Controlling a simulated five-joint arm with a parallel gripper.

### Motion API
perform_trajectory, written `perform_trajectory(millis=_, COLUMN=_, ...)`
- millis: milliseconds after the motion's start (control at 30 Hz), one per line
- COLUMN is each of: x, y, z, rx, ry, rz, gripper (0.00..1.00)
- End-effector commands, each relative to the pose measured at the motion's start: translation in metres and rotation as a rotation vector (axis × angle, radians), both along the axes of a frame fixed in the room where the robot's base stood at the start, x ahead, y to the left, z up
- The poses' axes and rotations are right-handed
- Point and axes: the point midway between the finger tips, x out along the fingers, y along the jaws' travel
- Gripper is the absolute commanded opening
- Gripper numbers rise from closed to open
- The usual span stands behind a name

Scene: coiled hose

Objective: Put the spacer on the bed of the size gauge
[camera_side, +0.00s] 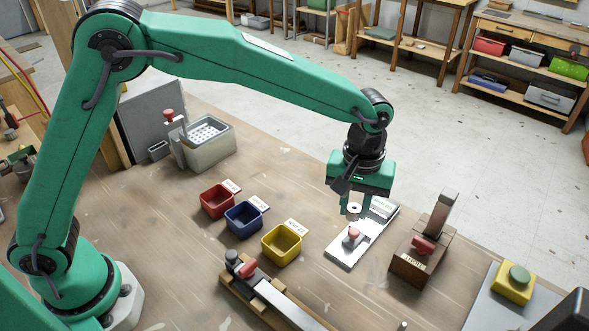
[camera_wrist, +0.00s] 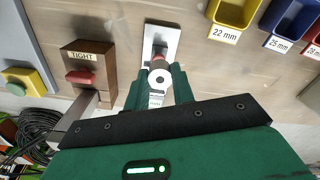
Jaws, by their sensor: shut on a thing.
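My gripper (camera_side: 354,205) points down over the pale metal plate (camera_side: 345,254), which looks like the size gauge, with a pinkish-red knob (camera_side: 352,234) and a grey display block (camera_side: 384,207). It is shut on the spacer (camera_side: 354,210), a small white ring with a dark hole. In the wrist view the spacer (camera_wrist: 159,78) sits between my two green fingers (camera_wrist: 160,87). The gauge plate (camera_wrist: 161,34) extends beyond it, with the knob just past the spacer. I cannot tell whether the spacer touches the bed; my fingers hide part of it.
Red (camera_side: 217,201), blue (camera_side: 243,219) and yellow (camera_side: 282,244) bins with size cards stand to the left. A brown block marked TIGHT (camera_side: 416,257) with an upright post stands close right. A long rail fixture (camera_side: 275,300) lies in front. A yellow button box (camera_side: 513,283) is farther right.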

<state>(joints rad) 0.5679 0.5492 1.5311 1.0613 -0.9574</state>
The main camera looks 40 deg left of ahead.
Motion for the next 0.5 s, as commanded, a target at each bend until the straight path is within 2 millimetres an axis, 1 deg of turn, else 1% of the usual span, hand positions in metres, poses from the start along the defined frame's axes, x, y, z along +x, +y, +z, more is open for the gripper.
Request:
perform_trajectory(millis=33, x=-0.002, y=-0.015, z=0.001, rx=-0.001, ry=-0.001, rz=-0.016, gripper=0.02)
perform_trajectory(millis=100, x=-0.005, y=-0.030, z=0.003, rx=-0.001, ry=0.000, rz=-0.028, gripper=0.02)
perform_trajectory(millis=200, x=-0.009, y=-0.047, z=0.005, rx=0.000, ry=0.000, rz=-0.042, gripper=0.02)
perform_trajectory(millis=333, x=-0.013, y=-0.059, z=0.007, rx=-0.001, ry=0.000, rz=-0.050, gripper=0.02)
perform_trajectory(millis=500, x=-0.012, y=-0.060, z=0.007, rx=0.000, ry=0.000, rz=-0.050, gripper=0.02)
